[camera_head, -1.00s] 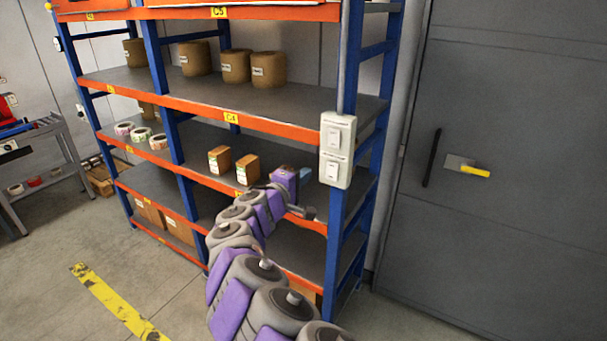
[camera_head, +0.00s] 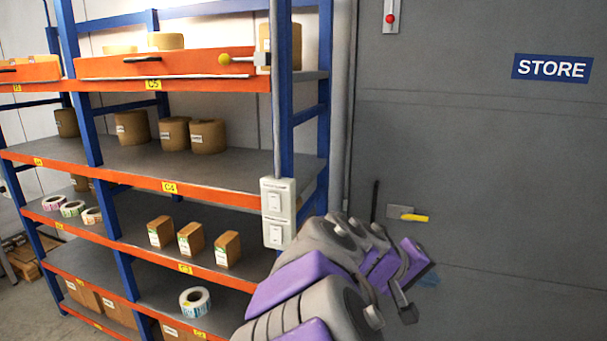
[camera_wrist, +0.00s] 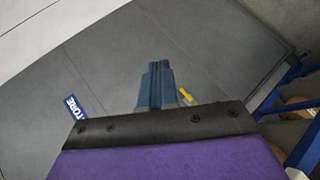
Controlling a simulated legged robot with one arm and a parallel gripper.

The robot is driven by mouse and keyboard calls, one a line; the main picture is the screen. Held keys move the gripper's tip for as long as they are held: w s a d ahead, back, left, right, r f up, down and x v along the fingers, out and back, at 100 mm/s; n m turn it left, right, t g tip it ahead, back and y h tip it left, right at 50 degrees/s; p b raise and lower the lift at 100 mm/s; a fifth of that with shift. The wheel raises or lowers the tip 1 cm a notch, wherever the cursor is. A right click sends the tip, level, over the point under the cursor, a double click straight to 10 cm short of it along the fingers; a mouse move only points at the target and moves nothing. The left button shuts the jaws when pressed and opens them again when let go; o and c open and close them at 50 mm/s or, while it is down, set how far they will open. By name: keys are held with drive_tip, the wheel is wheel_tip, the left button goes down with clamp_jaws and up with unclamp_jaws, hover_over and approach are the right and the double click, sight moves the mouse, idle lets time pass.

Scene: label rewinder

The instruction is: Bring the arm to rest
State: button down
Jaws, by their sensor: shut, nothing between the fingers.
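My arm (camera_head: 300,280) is bent in front of the grey door, to the right of the shelf rack. My gripper (camera_wrist: 158,68) is shut and empty in the wrist view, its blue fingers together against the grey door. In the head view only a faint bluish bit of my gripper (camera_head: 428,280) shows past the purple wrist. It is apart from the shelf goods. Whether it touches the door cannot be told.
The grey door (camera_head: 480,180) has a yellow-handled latch (camera_head: 414,217) and a STORE sign (camera_head: 552,68). The blue-orange rack (camera_head: 180,185) holds several brown rolls, small boxes (camera_head: 190,239) and a label roll (camera_head: 195,301). A white switch box (camera_head: 278,213) is on its post.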

drive_tip(key=s+d+f+m+g+y, duration=0.25)
drive_tip(key=s+f, duration=0.25)
drive_tip(key=s, duration=0.5)
drive_tip(key=s+a+f+g+y, duration=0.1)
drive_tip(key=s+a+f+y, duration=0.1)
drive_tip(key=s, duration=0.5)
drive_tip(key=s+a+f+g+y, duration=0.1)
drive_tip(key=s+a+f+y, duration=0.2)
drive_tip(key=s+a+f, duration=0.2)
drive_tip(key=s+a+f+g+y, duration=0.1)
drive_tip(key=s+a+f+y, duration=0.2)
drive_tip(key=s, duration=0.7)
drive_tip(key=a+n, duration=0.1)
drive_tip(key=a, duration=0.1)
drive_tip(key=shift+s+a+f, duration=0.15)
drive_tip(key=shift+s+a, duration=0.1)
drive_tip(key=shift+a, duration=0.05)
